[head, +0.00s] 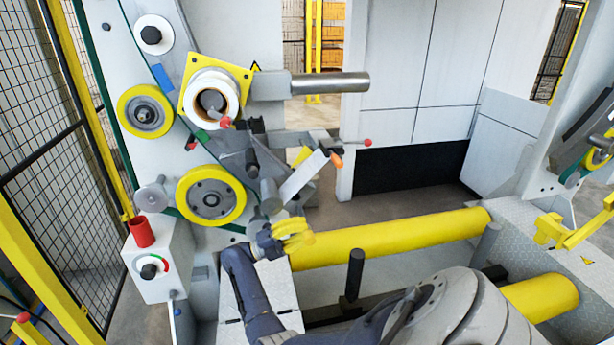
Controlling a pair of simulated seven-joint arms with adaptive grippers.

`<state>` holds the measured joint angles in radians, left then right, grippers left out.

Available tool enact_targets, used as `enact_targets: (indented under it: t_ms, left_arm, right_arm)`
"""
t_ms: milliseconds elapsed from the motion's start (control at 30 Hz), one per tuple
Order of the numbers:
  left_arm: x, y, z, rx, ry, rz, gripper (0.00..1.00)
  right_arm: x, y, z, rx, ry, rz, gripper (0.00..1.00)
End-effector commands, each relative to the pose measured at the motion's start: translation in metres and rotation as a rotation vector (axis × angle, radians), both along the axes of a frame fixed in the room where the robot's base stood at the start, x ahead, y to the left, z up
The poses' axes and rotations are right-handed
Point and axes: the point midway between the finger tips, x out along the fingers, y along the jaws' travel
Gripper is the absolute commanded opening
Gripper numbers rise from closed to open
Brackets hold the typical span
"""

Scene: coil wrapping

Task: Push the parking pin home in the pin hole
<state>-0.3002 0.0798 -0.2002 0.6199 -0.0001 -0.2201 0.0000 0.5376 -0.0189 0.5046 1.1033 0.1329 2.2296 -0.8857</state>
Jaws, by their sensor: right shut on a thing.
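A small red knob (225,122) shows just below the white coil core on the machine's upright plate. It looks like the head of the parking pin. My right arm reaches up from the bottom. The dark jaws of my right gripper (243,127) are beside the knob, on its right, and appear shut on the pin. The pin's shank and the pin hole are hidden, so I cannot tell how deep the pin sits. My left gripper is out of view.
The white core (201,91) and two yellow-rimmed wheels crowd the plate. A steel bar (330,83) and a red-tipped lever (352,142) stick out to the right. A long yellow roller (400,234) lies below. A red cylinder (142,232) stands on a white box at the left.

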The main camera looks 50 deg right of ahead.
Motion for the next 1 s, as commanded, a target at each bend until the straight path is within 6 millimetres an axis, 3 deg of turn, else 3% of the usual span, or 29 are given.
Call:
enact_targets:
  t_ms: [400, 1000]
  left_arm:
    - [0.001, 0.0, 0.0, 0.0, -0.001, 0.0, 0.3]
    - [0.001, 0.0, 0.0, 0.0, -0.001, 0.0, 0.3]
  right_arm:
    - [0.023, -0.018, 0.001, -0.001, -0.001, 0.0, 0.0]
    - [0.029, -0.024, 0.001, -0.001, -0.002, 0.0, 0.0]
